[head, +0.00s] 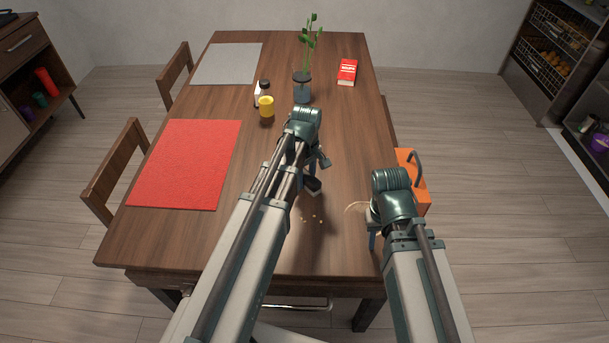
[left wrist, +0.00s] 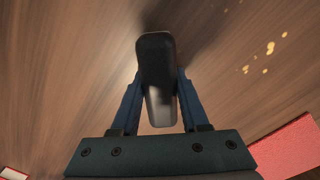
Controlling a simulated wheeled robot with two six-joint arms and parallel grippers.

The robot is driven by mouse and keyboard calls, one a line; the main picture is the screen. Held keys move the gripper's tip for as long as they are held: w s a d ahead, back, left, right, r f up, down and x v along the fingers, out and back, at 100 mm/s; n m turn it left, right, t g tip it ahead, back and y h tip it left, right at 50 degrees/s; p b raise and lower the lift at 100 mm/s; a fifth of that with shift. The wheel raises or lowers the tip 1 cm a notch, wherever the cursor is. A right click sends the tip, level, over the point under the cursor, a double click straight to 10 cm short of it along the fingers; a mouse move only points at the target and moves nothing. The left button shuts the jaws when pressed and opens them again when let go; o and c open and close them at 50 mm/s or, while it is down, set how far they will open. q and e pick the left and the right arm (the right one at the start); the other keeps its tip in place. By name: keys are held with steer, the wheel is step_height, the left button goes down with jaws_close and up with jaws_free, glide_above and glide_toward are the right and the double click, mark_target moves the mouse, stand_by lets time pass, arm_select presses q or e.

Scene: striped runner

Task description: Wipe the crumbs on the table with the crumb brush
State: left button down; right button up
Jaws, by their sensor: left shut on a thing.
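The crumbs (head: 313,219) are a few small pale bits on the bare wooden table (head: 340,130), in front of my left gripper. They also show at the upper right of the left wrist view (left wrist: 268,50). My left gripper (head: 308,170) is shut on the crumb brush (left wrist: 157,80), a dark, rounded piece between its two fingers. In the head view only a dark end of the brush (head: 312,186) shows below the gripper, beside the crumbs. I cannot tell if it touches the table. My right gripper (head: 372,236) is at the table's right front edge; its fingers are mostly hidden.
A red mat (head: 187,165) and a grey mat (head: 227,63) lie at left. A yellow cup (head: 266,106), a small bottle (head: 264,86), a plant vase (head: 302,92) and a red book (head: 347,71) stand further back. An orange object (head: 419,185) is beside the right arm.

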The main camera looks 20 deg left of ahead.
mark_target(311, 204)
arm_select(q)
steer(key=shift+s+d+f, duration=0.15)
steer(key=shift+s, duration=0.4)
steer(key=shift+s+d+f, duration=0.2)
steer(key=shift+s, duration=0.4)
steer(key=shift+s+d+f, duration=0.15)
steer(key=shift+s, duration=0.4)
steer(key=shift+s+d, duration=0.25)
steer(key=shift+s, duration=0.65)
steer(key=shift+s+d, duration=0.2)
steer(key=shift+s, duration=0.7)
steer(key=shift+s+d+r, duration=0.1)
steer(key=shift+s+d, duration=0.15)
steer(key=shift+s, duration=0.65)
steer(key=shift+s+d, duration=0.25)
steer(key=shift+s, duration=0.6)
steer(key=shift+w+d, duration=0.1)
steer(key=shift+w+d+r+p, duration=0.1)
steer(key=shift+w+d+p, duration=0.2)
steer(key=shift+d, duration=0.4)
steer(key=shift+w+a, duration=0.3)
steer(key=shift+w, duration=0.55)
steer(key=shift+w+a, duration=0.25)
steer(key=shift+w, duration=0.6)
